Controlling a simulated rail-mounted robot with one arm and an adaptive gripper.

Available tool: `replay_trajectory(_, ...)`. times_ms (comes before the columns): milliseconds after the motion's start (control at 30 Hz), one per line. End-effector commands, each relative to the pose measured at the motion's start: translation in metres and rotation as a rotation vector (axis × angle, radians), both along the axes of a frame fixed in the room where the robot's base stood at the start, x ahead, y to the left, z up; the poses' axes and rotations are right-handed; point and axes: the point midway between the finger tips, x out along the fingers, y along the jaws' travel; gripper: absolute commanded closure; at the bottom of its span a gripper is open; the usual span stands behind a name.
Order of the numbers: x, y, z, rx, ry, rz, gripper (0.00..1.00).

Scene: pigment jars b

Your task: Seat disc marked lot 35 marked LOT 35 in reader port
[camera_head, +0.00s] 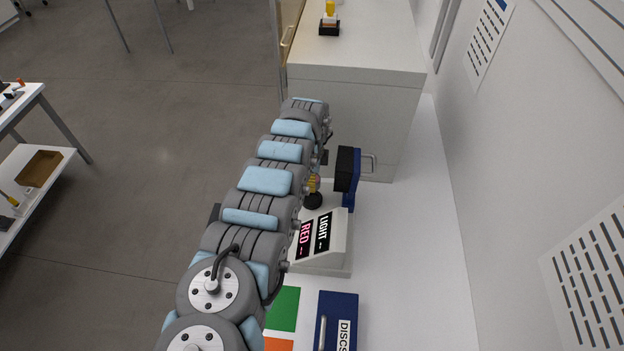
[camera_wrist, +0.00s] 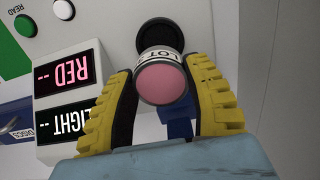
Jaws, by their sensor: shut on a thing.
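My gripper (camera_wrist: 162,72) has its yellow fingers shut on a small round piece with a pink face (camera_wrist: 162,83) and a white rim lettered "LOT"; the number on it cannot be read. I take it as the lot disc. A black round port (camera_wrist: 160,35) shows just beyond the disc in the wrist view, partly covered by it. I cannot tell whether they touch. The pale reader (camera_head: 335,243) with "RED" and "LIGHT" displays stands beside the gripper; the displays also show in the wrist view (camera_wrist: 68,73). In the head view my arm hides most of the gripper.
A black and blue upright holder with a handle (camera_head: 349,178) stands just right of the gripper. A blue box marked "DISCS" (camera_head: 337,318) and a green and orange mat (camera_head: 283,310) lie nearer. The right wall bounds the white bench (camera_head: 430,250), whose right strip is clear.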

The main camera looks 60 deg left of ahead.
Motion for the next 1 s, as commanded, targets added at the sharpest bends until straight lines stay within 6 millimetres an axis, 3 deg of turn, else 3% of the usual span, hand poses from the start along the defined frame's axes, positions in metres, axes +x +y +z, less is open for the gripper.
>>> replay_trajectory(167, -0.001, 0.001, 0.002, 0.001, -0.001, -0.002, 0.89)
replay_trajectory(1000, -0.001, 0.001, -0.058, 0.001, -0.001, -0.002, 0.89)
